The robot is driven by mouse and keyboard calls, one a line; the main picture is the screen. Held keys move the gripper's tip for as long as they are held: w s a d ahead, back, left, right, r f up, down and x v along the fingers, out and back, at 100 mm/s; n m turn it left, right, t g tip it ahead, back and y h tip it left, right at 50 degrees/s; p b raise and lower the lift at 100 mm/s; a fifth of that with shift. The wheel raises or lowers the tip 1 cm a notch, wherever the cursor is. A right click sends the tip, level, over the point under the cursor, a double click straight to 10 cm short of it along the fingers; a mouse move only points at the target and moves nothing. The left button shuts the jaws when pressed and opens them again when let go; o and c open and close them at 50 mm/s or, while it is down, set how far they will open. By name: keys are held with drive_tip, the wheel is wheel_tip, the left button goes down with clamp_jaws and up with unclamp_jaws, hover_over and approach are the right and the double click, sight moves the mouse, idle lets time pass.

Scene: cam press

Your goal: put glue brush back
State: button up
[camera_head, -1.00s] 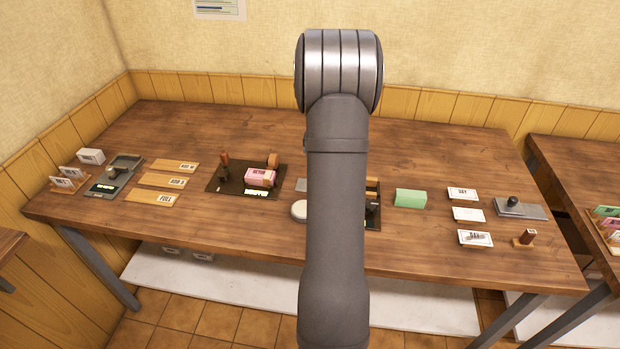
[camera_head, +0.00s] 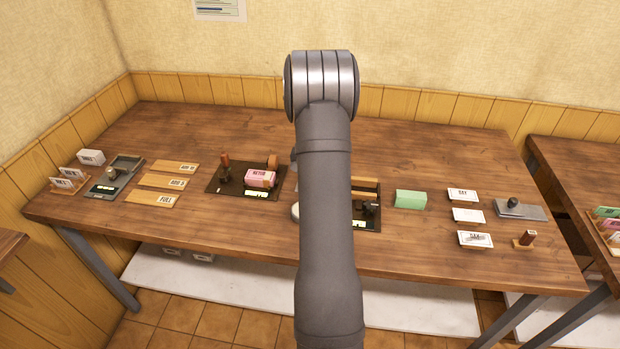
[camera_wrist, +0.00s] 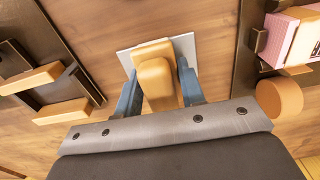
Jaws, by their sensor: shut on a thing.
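The glue brush shows in the wrist view as a pale wooden handle (camera_wrist: 156,85). My gripper (camera_wrist: 160,88) has its two blue fingers on either side of the handle and is shut on it. A light grey square plate (camera_wrist: 124,58) lies on the table beyond the handle, partly covered by it. The brush's far end is hidden, so I cannot tell whether it touches the plate. In the head view my arm hides the brush, the plate and most of the gripper.
A dark board (camera_head: 214,186) with a pink box (camera_head: 262,178) stands left of my arm. Another dark fixture (camera_head: 368,222) with wooden rails is just right of it. A white round thing (camera_head: 295,211) is partly hidden by my arm.

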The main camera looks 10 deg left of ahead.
drive_tip(key=o, duration=1)
drive_tip(key=shift+c, duration=0.2)
wheel_tip(320, 180, up, 12)
drive_tip(key=shift+r, duration=0.15)
wheel_tip(320, 180, down, 12)
drive_tip(key=shift+f, duration=0.2)
drive_tip(key=shift+r, duration=2)
drive_tip(key=shift+f, duration=0.1)
